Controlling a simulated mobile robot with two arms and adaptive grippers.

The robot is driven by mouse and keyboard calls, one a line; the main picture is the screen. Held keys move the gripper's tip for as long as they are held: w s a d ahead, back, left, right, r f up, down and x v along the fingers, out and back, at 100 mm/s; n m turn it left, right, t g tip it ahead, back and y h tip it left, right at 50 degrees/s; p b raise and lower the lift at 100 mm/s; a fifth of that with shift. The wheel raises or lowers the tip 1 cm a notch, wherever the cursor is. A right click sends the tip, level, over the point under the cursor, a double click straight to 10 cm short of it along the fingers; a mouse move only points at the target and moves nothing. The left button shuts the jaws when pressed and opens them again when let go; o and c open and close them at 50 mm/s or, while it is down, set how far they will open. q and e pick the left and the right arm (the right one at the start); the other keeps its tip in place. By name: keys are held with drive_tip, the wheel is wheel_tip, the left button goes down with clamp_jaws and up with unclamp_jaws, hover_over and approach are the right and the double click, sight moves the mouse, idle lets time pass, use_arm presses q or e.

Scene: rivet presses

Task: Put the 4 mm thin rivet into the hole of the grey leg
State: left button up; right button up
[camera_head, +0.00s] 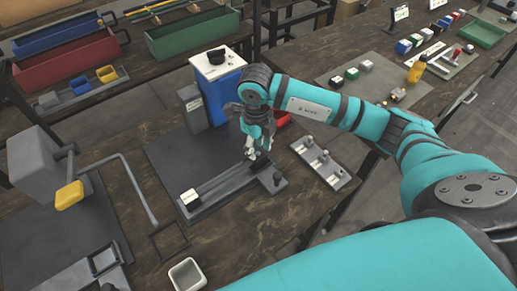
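My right gripper (257,154) points down over the far end of a long, low dark fixture (228,184) on a dark mat. Its fingers are small and partly merge with the dark parts below, so I cannot tell whether they are open, shut or holding a rivet. The grey leg may be the long bar in this fixture, but its hole cannot be made out. A grey tray (335,178) with several small upright pieces, possibly rivets, lies right of the gripper. The 4 mm thin rivet cannot be singled out. My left gripper is not in view.
A blue machine with a white top (217,65) and a grey box (192,107) stand behind the mat (165,155). A grey press with a yellow part (69,195) stands left. A white cup (187,275) is at the front. Bins and another bench lie beyond.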

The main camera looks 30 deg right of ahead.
sight(258, 154)
wheel_tip(258, 154, up, 7)
drive_tip(key=shift+s+f, duration=0.15)
drive_tip(key=shift+f, duration=0.05)
drive_tip(key=shift+s, duration=0.1)
idle(0.5)
